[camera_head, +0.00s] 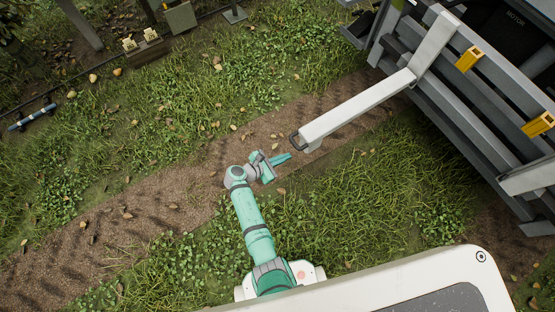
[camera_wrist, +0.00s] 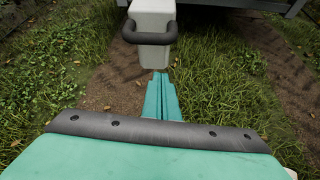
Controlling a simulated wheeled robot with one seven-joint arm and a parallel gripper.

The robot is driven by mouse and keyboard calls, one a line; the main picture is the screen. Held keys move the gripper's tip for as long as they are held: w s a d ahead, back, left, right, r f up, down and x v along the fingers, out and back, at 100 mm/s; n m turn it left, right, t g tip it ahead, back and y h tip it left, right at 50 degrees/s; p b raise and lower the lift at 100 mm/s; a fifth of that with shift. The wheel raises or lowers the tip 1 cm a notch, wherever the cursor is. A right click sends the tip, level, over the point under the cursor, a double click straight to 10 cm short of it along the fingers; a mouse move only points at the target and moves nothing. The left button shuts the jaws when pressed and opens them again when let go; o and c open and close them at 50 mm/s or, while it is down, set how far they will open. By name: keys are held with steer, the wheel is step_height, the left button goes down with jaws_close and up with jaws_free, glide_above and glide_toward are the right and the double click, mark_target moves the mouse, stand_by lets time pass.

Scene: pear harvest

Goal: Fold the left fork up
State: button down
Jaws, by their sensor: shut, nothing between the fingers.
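The left fork (camera_head: 355,107) is a long pale grey bar. It sticks out from the machine low over the dirt track, folded down from its upright (camera_head: 436,40). A dark looped handle (camera_head: 295,141) is on its free end; it also shows at the top of the wrist view (camera_wrist: 150,38) on the fork's end face (camera_wrist: 152,62). My gripper (camera_head: 287,158) is shut and empty, just short of the fork's end and apart from the handle. In the wrist view the closed teal fingers (camera_wrist: 161,80) point toward the fork, below the handle.
The machine's grey rails (camera_head: 450,100) fill the upper right, with yellow brackets (camera_head: 469,58). A second pale fork (camera_head: 530,177) runs off the right edge. Grass and the dirt track (camera_head: 160,210) are open to the left. A wooden crate (camera_head: 145,48) stands far off.

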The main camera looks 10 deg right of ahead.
steer(key=d+r, duration=0.1)
steer(key=d, duration=0.1)
steer(key=d+r, duration=0.1)
steer(key=shift+w+r, duration=0.25)
steer(key=shift+r, duration=0.1)
steer(key=shift+a, duration=0.1)
stand_by(0.4)
